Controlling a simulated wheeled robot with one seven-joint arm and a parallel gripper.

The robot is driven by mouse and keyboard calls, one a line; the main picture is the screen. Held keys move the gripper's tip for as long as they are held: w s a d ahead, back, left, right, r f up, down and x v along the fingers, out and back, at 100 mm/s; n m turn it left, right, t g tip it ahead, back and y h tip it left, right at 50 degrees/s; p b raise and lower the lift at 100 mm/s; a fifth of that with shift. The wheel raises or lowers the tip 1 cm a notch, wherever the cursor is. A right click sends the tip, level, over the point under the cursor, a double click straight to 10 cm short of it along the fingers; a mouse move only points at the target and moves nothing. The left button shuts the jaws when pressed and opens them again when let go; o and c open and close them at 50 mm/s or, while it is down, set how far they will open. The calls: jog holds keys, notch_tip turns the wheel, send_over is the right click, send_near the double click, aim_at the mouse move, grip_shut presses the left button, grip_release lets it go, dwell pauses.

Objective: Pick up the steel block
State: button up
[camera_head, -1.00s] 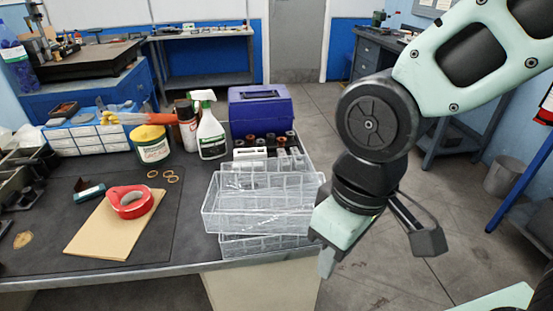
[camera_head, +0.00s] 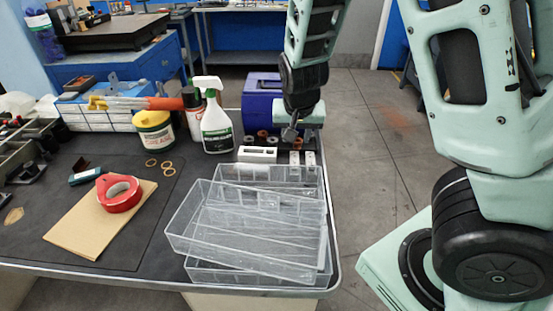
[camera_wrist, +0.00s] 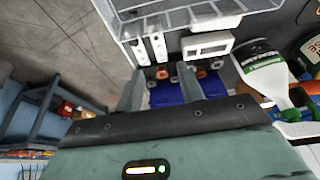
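I cannot tell for sure which piece is the steel block. Two small upright light-grey blocks with dark holes, a left one (camera_head: 295,158) and a right one (camera_head: 310,159), stand side by side behind the clear trays. They also show in the wrist view, one (camera_wrist: 140,51) beside the other (camera_wrist: 158,47). A whitish slotted block (camera_head: 257,154) lies left of them; it shows in the wrist view too (camera_wrist: 208,43). My gripper (camera_wrist: 159,70) is open and empty, with its fingers apart near the two small blocks. In the head view my gripper (camera_head: 290,134) hangs just behind them.
Clear stacked trays (camera_head: 250,240) fill the bench's front right. Several small rings (camera_head: 262,135) lie by the blue toolbox (camera_head: 262,92). A spray bottle (camera_head: 216,125) and a yellow-lidded tub (camera_head: 154,135) stand left. Red tape (camera_head: 119,194) rests on a brown envelope.

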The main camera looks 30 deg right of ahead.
jog(key=w, duration=0.1)
jog(key=b, duration=0.3)
send_over(295, 163)
jog(key=s+a, duration=0.2)
notch_tip(295, 163, down, 11)
jog(key=shift+s+r, duration=0.1)
jog(key=shift+x, duration=2.85)
jog(key=shift+s+d, duration=0.1)
jog(key=shift+d, duration=0.1)
grip_shut()
